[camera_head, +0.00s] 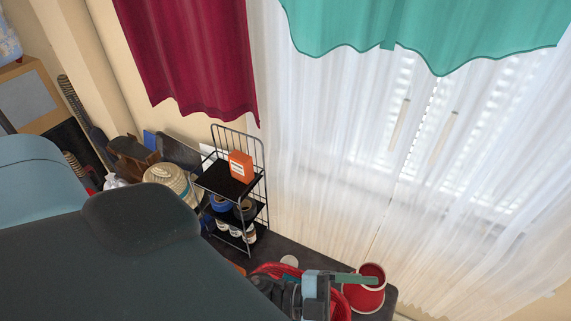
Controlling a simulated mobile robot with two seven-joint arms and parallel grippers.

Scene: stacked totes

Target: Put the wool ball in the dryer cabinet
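I see neither a wool ball nor a dryer cabinet that I can make out in the head view.
A dark bench (290,250) runs along the wall. It bears a black wire rack (262,190) with an orange box (241,166), a pale round ribbed object (170,174) and a red can (364,297). White sheer curtains (340,150) and a dark red curtain (195,60) hang behind.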

